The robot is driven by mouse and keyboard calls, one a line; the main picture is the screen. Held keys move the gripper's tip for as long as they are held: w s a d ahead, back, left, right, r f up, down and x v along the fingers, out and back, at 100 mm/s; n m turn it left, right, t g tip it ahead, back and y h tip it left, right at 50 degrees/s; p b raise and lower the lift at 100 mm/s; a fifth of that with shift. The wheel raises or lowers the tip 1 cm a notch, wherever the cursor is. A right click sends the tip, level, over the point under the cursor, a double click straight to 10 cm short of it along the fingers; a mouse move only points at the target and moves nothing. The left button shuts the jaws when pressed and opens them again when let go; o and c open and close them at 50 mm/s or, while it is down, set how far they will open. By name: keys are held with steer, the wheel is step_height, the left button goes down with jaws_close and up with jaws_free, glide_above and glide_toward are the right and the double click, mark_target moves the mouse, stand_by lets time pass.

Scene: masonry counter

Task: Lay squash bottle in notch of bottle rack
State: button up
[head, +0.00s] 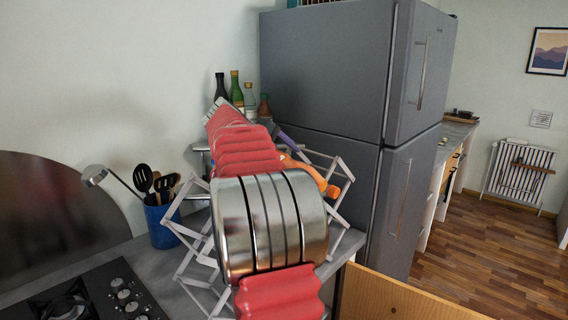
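A pale lattice of crossed slats, which looks like the bottle rack (349,207), stands on the counter. My arm covers its middle, so its notches are mostly hidden. An orange object (326,186) shows just right of my arm, at the rack's upper part; I cannot tell whether it is the squash bottle. A purple piece (288,143) shows behind it, partly hidden. My gripper is not visible; my own red and metal arm blocks the view toward its end.
Several bottles (235,88) stand at the back by the wall, beside the tall grey fridge (325,75). A blue utensil pot (161,226) stands left of the rack. A black hob (85,295) is at the front left. A wooden panel (395,298) is at the lower right.

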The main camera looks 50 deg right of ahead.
steer(key=shift+o, duration=0.4)
steer(key=shift+f, duration=0.1)
steer(key=v, duration=0.8)
stand_by(0.5)
steer(key=shift+a, duration=0.1)
steer(key=v, duration=0.8)
stand_by(0.8)
stand_by(0.9)
